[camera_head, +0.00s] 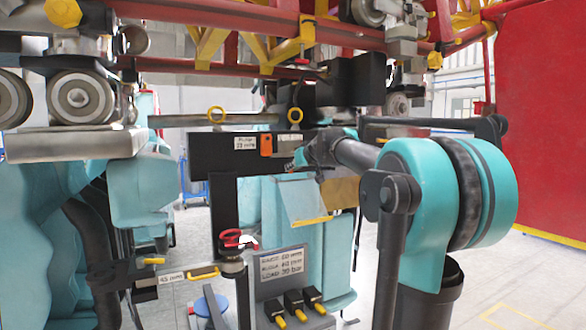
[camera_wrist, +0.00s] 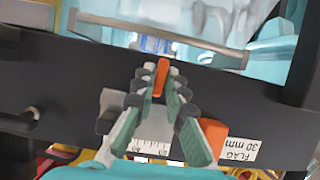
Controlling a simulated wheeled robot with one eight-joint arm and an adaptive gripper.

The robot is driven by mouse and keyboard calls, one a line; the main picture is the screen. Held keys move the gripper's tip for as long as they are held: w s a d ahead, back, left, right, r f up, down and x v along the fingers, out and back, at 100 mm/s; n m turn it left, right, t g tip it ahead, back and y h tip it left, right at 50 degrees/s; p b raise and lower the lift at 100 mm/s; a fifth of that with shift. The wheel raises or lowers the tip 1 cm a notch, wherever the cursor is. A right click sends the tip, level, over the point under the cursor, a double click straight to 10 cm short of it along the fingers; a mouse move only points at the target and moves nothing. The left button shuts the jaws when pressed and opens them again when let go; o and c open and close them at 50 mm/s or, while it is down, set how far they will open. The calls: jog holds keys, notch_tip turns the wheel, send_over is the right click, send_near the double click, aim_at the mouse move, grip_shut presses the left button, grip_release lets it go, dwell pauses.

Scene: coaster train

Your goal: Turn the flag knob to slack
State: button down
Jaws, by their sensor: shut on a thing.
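In the wrist view, my gripper (camera_wrist: 161,85) is shut on a slim orange knob (camera_wrist: 162,72), which stands out between the two fingertips. The knob is at a dark beam (camera_wrist: 75,85). A white scale plate with marks (camera_wrist: 152,133) shows between and behind the fingers. An orange block (camera_wrist: 213,133) sits beside the right finger, next to a white label reading "FLAG 30 mm" (camera_wrist: 240,143). In the head view, my gripper (camera_head: 301,157) reaches the dark beam from the right; the orange block (camera_head: 266,145) and label (camera_head: 245,143) are left of it. The held knob is hidden there.
Teal seats (camera_head: 320,265) stand below the beam. A red handwheel (camera_head: 238,238) and a lettered sign (camera_head: 282,264) with several yellow-tipped parts are below. Red track rails (camera_head: 230,15) run overhead. Open floor lies at the right, before a red panel (camera_head: 537,120).

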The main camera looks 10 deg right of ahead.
dwell(0.5)
jog(key=c, duration=1.6)
grip_release()
jog(key=v, duration=1.2)
jog(key=shift+c, duration=0.2)
